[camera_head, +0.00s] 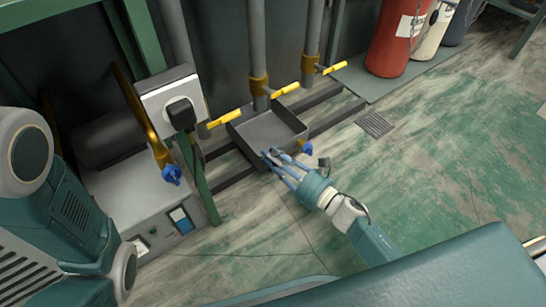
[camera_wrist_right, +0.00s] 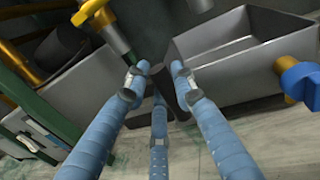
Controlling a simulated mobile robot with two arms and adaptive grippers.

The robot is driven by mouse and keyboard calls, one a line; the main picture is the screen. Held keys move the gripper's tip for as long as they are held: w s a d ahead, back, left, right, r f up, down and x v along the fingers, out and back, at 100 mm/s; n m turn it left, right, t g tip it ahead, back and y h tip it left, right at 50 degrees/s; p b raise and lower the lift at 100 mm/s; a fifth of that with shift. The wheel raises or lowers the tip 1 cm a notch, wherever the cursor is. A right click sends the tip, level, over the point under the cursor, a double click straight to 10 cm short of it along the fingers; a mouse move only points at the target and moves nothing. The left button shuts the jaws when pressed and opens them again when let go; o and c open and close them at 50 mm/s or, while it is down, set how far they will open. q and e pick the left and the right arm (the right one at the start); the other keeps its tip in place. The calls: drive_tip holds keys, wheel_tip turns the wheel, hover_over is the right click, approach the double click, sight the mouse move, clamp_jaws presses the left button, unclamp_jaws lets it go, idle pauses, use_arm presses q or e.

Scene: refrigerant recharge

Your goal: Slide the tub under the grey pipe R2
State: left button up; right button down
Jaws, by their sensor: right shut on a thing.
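The tub (camera_head: 262,146) is a grey, open, rectangular tray on the floor rails, with a blue-knobbed tap at its front right. It looks empty. Three grey pipes come down behind. The middle pipe (camera_head: 258,45) ends above the tub's back edge. I cannot read any label, so I cannot tell which is R2. My left gripper is out of view.
A grey machine (camera_head: 130,200) with a blue knob stands left, beside a green post and a white socket box (camera_head: 170,97). Yellow valve handles (camera_head: 285,90) jut over the tub's back. Red and cream cylinders (camera_head: 400,40) stand back right.

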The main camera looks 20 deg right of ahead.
drive_tip(key=c, duration=1.4)
unclamp_jaws()
drive_tip(key=shift+c, duration=0.2)
drive_tip(key=v, duration=1.2)
